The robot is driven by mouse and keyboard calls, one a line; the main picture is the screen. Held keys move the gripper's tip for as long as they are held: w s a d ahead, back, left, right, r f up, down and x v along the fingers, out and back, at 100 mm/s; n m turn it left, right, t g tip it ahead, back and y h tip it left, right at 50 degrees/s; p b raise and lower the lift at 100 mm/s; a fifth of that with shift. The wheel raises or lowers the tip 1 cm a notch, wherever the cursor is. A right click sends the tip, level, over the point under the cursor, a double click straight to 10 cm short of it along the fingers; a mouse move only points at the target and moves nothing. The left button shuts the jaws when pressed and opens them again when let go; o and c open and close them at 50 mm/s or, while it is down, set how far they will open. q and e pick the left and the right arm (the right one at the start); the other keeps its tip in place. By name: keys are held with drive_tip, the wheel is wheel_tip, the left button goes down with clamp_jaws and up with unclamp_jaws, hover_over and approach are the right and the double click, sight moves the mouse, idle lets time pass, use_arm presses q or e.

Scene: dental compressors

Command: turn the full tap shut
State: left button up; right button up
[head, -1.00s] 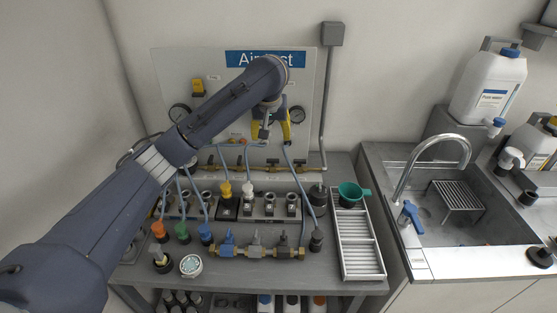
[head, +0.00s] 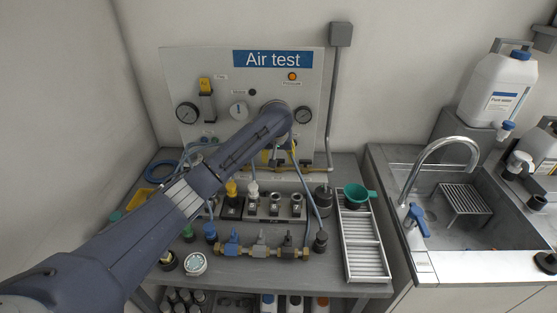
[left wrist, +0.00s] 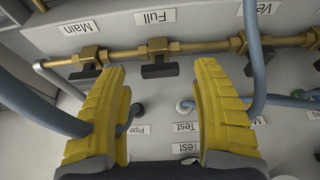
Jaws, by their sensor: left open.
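The full tap (left wrist: 158,64) is a brass valve with a black bar handle on the brass pipe, under the upside-down "Full" label (left wrist: 155,17) in the left wrist view. Its handle looks to lie along the pipe. My left gripper (left wrist: 161,75) is open, with one yellow finger on each side of the tap's handle in the picture; I see no contact and cannot tell the depth between them. In the head view my left gripper (head: 279,153) is low in front of the panel, and my own arm hides much of the pipe. My right gripper is not in view.
The main tap (left wrist: 87,64) sits just left of the full tap. A blue-grey hose (left wrist: 254,60) hangs on the right, and another hose (left wrist: 50,112) passes by the left finger. In the head view, bench connectors (head: 262,247) stand below my arm.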

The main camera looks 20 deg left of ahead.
use_arm(q)
drive_tip(key=shift+w+a+f, duration=0.1)
drive_tip(key=shift+w+f, duration=0.15)
drive_tip(key=shift+f, duration=0.45)
drive_tip(key=shift+o, duration=0.2)
clamp_jaws()
